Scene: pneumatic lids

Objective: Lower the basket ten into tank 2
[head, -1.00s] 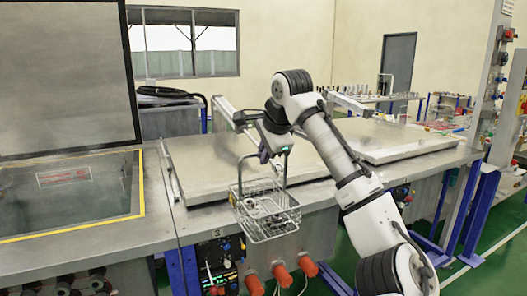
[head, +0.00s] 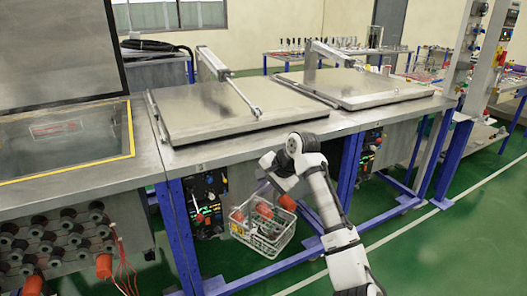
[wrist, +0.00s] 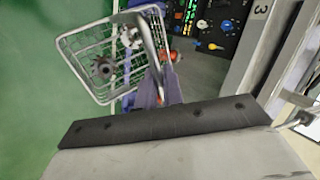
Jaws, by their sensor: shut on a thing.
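My gripper (head: 268,182) is shut on the handle of a wire basket (head: 262,232), which hangs low in front of the bench, below the worktop. No number 2 is readable; a "3" (wrist: 262,10) shows on the bench front in the wrist view.
Two flat metal lids (head: 205,112) and (head: 352,86), with pneumatic cylinders, lie closed on the bench. A control panel (head: 205,200) and orange-red caps are close to the basket. Blue legs and a blue rail (head: 265,270) stand near it. Green floor (head: 420,235) is clear at the right.

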